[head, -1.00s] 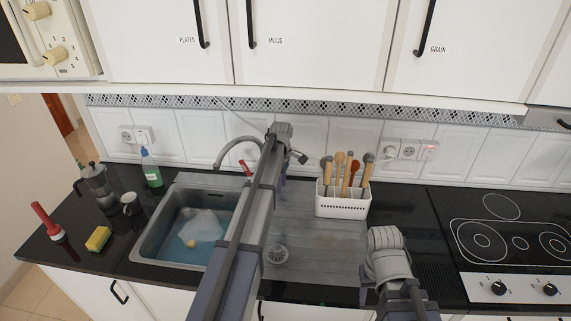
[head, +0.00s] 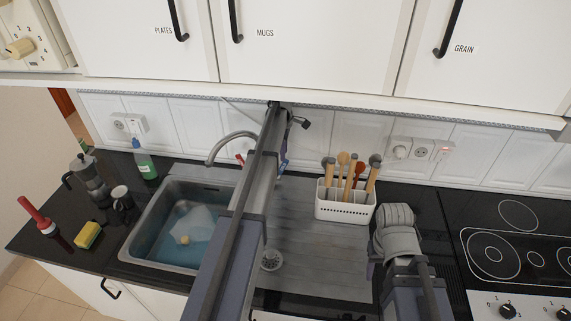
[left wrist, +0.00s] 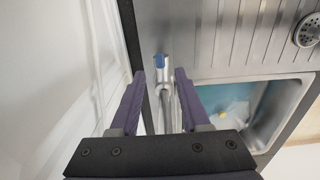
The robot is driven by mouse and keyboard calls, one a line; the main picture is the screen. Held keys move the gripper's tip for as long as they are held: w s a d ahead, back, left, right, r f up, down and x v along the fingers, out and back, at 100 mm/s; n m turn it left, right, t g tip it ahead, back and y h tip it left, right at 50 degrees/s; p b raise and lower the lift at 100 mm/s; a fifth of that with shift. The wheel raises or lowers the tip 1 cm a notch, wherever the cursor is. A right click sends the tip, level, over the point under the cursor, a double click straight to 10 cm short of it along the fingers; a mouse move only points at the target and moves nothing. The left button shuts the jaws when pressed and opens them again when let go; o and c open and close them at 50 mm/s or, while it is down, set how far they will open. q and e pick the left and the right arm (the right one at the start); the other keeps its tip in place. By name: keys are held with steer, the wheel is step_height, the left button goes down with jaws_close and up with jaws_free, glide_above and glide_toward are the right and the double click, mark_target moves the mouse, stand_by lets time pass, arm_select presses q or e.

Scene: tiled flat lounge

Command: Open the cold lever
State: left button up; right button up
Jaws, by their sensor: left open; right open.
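The cold lever (left wrist: 162,62), a grey tap handle with a blue mark, shows in the left wrist view between the fingertips of my left gripper (left wrist: 161,75). The two purple fingers are apart, one on each side of it. I cannot tell whether either touches it. In the head view my left arm hides the cold lever, and my left gripper (head: 283,155) is by the wall behind the sink. The curved spout (head: 228,142) and a red-marked lever (head: 240,158) show left of the arm. My right gripper (head: 373,268) is low over the counter, mostly hidden by its own wrist.
The sink (head: 150,225) holds bluish water. A white utensil holder (head: 343,212) stands right of my left arm, near my right wrist. A green bottle (head: 145,163), moka pot (head: 88,178), mug (head: 121,197) and sponge (head: 88,235) stand left. The hob (head: 500,255) is right.

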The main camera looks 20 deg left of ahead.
mark_target(284, 166)
arm_select(q)
steer(key=shift+s+f, duration=0.1)
steer(key=shift+f+b, duration=0.15)
steer(key=shift+b, duration=0.15)
step_height(284, 166, down, 7)
steer(key=b, duration=0.7)
steer(key=shift+f, duration=0.2)
jaws_close()
stand_by(0.8)
